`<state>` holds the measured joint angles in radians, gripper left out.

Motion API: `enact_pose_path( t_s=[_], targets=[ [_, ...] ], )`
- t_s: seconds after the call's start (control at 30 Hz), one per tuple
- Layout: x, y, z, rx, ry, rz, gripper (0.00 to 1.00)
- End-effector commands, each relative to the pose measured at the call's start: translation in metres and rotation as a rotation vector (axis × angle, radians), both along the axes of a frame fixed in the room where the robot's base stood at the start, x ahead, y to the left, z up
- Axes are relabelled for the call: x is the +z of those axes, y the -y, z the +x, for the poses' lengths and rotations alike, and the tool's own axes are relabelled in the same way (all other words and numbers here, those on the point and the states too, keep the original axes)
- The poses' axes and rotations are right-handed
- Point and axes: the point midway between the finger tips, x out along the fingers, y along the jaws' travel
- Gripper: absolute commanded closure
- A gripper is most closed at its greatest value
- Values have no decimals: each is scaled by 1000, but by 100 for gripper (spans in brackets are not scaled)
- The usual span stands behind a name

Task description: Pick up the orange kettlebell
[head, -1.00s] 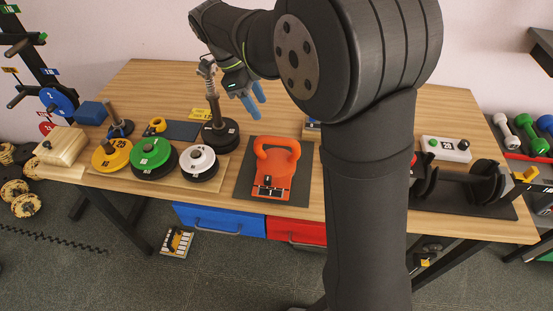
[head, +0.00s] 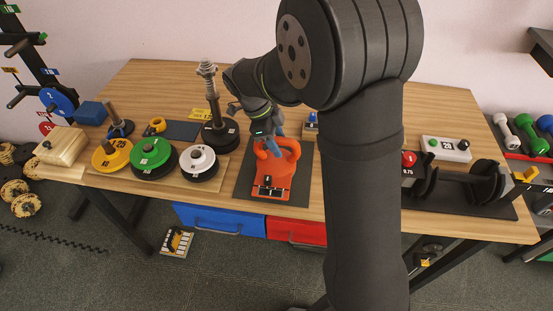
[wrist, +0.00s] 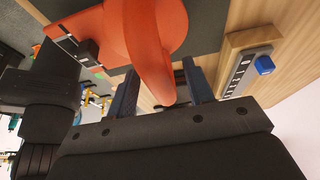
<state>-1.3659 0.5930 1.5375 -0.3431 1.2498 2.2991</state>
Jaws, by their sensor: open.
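The orange kettlebell (head: 276,176) stands on a dark mat (head: 243,187) near the front edge of the table in the head view. My gripper (head: 273,133) is at the kettlebell's handle, coming from behind and above. In the wrist view the orange handle (wrist: 150,52) reaches down between the two open blue-grey fingers of my gripper (wrist: 160,90). The fingers stand apart on either side of the handle, with space showing at the right finger. Part of the handle is hidden by my gripper in the head view.
Left of the mat stand white (head: 199,162), green (head: 151,156) and yellow (head: 111,157) weight plates. A black weight with a tall post (head: 219,133) stands close to my arm. A small block with a blue knob (head: 311,122) is behind right. A dumbbell (head: 462,186) lies right.

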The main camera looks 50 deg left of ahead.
Motion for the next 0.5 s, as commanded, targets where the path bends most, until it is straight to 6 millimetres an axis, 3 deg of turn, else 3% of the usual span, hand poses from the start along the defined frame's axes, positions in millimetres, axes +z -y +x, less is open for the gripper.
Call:
enact_pose_path(
  t_s=[0.2, 0.43, 0.5],
  targets=[
    [0, 0, 0, 0, 0, 0, 52],
    [0, 0, 0, 0, -1, 1, 98],
    [0, 0, 0, 0, -1, 1, 100]
  ],
)
